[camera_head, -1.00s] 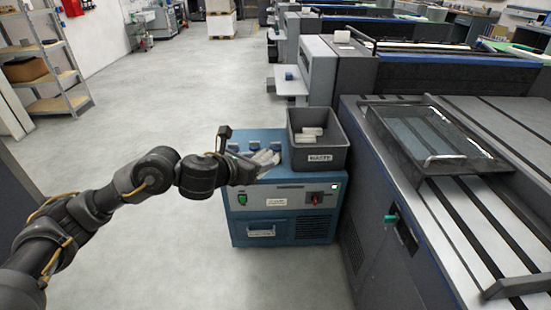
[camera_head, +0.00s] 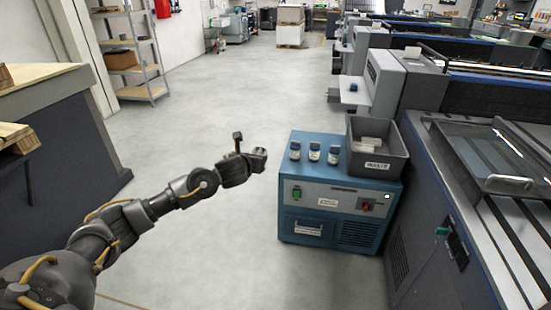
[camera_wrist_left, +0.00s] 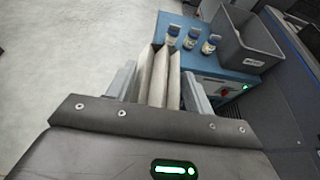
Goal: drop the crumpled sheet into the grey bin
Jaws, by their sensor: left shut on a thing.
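The grey bin (camera_head: 378,165) with a white label stands on the right part of the blue cabinet's top; pale pieces lie inside it. My left gripper (camera_head: 259,158) is in the air left of the cabinet, apart from the bin. In the left wrist view, the gripper (camera_wrist_left: 160,84) is shut on the crumpled sheet (camera_wrist_left: 158,92), a pale, folded piece between the two grey fingers. The bin (camera_wrist_left: 243,56) shows at upper right there, beyond the fingers. In the head view the sheet is hardly visible. My right gripper is not in view.
Several small dark-capped bottles (camera_head: 314,152) stand in a row on the blue cabinet (camera_head: 330,199), left of the bin. A long printing machine (camera_head: 462,215) flanks the cabinet on the right. A dark counter (camera_head: 60,130) is at left. The floor between is clear.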

